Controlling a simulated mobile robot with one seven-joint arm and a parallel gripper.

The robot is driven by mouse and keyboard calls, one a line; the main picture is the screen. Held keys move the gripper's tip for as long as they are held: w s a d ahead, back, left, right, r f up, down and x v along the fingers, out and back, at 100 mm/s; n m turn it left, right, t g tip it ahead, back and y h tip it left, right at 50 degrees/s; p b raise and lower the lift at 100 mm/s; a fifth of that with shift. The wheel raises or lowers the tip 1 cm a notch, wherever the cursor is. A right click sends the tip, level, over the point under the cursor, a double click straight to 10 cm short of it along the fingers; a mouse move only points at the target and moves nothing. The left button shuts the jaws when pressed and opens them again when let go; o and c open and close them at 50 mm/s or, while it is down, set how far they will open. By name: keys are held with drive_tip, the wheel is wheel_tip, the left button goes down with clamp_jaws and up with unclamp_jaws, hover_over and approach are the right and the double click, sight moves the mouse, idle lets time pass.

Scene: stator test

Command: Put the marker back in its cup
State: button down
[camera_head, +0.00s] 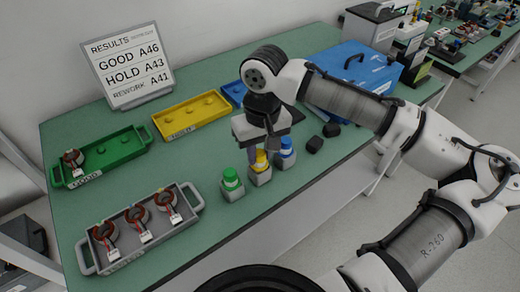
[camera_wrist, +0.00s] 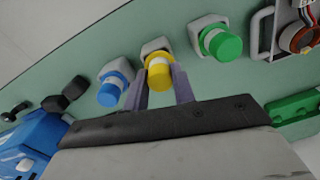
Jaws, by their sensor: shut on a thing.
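My gripper (camera_wrist: 160,80) is shut on the yellow marker (camera_wrist: 158,70), with one finger on each side of its cap. The yellow marker (camera_head: 260,159) also shows in the head view, upright at its pale grey cup (camera_head: 261,177). Its lower end meets the cup's mouth; I cannot tell how deep it sits. The green marker (camera_head: 231,178) stands in its own cup to the left, and the blue marker (camera_head: 286,146) in its own cup to the right. In the wrist view the green marker (camera_wrist: 222,44) is right and the blue marker (camera_wrist: 112,90) left.
A grey tray (camera_head: 117,266) with several stators lies front left. A green tray (camera_head: 113,158) holding one stator and a yellow tray (camera_head: 190,115) lie behind. Small dark blocks (camera_head: 315,144) and a blue toolbox (camera_head: 350,75) are to the right. A results board (camera_head: 127,65) stands at the back.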

drive_tip(key=shift+f, duration=0.3)
drive_tip(key=c, duration=1.2)
unclamp_jaws()
drive_tip(key=shift+o, duration=0.2)
wheel_tip(320, 180, up, 13)
drive_tip(key=shift+d+f+b, duration=0.15)
drive_tip(key=shift+d+b, duration=0.1)
drive_tip(key=shift+b, duration=0.2)
drive_tip(key=shift+w, duration=0.15)
